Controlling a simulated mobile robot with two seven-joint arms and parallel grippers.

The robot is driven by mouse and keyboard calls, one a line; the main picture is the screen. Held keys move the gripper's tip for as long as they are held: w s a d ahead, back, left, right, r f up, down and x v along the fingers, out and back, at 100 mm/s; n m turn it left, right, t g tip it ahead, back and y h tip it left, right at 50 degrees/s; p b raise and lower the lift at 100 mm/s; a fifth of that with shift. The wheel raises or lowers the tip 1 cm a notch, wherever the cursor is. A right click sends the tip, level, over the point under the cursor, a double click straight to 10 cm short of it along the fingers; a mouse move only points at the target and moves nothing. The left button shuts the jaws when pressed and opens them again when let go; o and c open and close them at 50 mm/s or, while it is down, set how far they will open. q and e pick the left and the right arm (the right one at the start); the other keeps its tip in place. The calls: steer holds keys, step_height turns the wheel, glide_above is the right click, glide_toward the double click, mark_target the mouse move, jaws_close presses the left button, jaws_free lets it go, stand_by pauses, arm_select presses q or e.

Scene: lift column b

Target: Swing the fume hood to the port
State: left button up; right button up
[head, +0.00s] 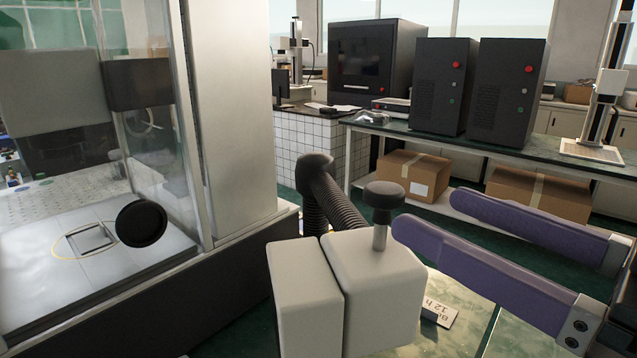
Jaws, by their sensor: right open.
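A black ribbed hose (338,208) with a rounded dark end stands at the centre, behind a pale two-part block (375,285). I take the hose to be part of the fume hood, though no hood shape shows clearly. A black knob (384,194) on a short metal post rises from the block. A round black disc (141,223) shows at the glass enclosure on the left; I cannot tell whether it is the port. My right gripper (428,215) has purple fingers, open and empty, with tips just right of the knob. My left gripper is out of view.
The glass-walled enclosure (195,130) and a pale column (232,110) fill the left. A yellow ring surrounds a small square on its floor. A dark-topped bench (470,152) behind carries black machines (443,88); cardboard boxes (540,193) sit underneath. A label (440,311) lies beside the block.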

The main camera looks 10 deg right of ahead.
mark_target(394, 193)
steer(key=x, duration=0.7)
steer(key=shift+w, duration=0.1)
jaws_close()
stand_by(0.4)
stand_by(0.9)
